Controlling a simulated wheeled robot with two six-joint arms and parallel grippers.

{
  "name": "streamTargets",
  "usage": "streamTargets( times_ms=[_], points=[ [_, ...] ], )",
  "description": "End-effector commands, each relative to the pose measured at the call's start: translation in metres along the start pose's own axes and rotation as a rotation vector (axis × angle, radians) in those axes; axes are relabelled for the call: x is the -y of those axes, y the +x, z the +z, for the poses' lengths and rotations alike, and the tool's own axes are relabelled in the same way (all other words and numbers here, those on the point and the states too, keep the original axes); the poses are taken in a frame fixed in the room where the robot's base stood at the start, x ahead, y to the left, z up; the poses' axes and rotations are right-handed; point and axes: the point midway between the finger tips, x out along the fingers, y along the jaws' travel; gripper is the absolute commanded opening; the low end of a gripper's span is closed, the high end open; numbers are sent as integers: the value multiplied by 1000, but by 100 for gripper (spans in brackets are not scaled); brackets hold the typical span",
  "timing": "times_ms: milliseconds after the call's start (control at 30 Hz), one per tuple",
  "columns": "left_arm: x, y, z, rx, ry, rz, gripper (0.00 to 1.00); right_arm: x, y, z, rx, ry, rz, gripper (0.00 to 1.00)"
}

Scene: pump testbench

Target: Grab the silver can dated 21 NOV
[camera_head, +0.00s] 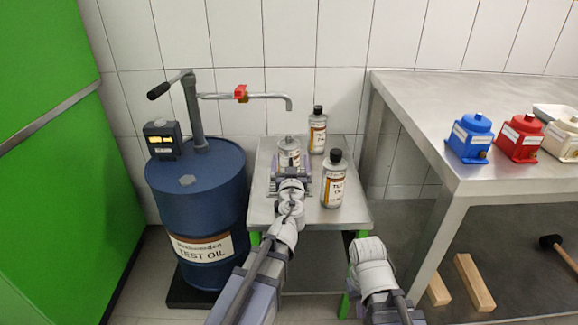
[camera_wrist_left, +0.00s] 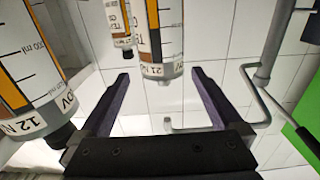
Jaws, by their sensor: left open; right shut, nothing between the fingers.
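A silver can (camera_head: 289,148) with a bare silver top stands on the small metal side table. My left gripper (camera_head: 289,168) is open, with one finger to each side of the can in the head view. In the left wrist view the open fingers (camera_wrist_left: 158,85) show no visible contact with it. My right arm shows at the lower right, but its gripper fingers are not visible.
Two black-capped cans stand nearby on the side table (camera_head: 262,205): one behind (camera_head: 317,130), one to the right (camera_head: 333,180). A can labelled "12 N" (camera_wrist_left: 28,65) looms in the left wrist view. A blue oil drum (camera_head: 200,205) with a spout (camera_head: 270,97) stands left.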

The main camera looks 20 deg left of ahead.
Motion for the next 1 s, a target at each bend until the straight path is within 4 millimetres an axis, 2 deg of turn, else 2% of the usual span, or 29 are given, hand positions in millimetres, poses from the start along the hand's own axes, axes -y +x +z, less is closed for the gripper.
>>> streamTargets(
  times_ms=[133, 433, 733, 1000],
  points=[
    [0, 19, 0, 0, 0, -1, 100, 0, 0, 0, 0, 0, 0, 0],
    [1, 30, 1, 1, 0, -1, 100, 0, 0, 0, 0, 0, 0, 0],
    [3, 72, 1, 1, 0, -1, 100, 0, 1, 0, 0, 0, 0, 0],
    [4, 73, 1, 1, 0, -1, 99, 0, 1, 0, 0, 0, 0, 0]
  ],
)
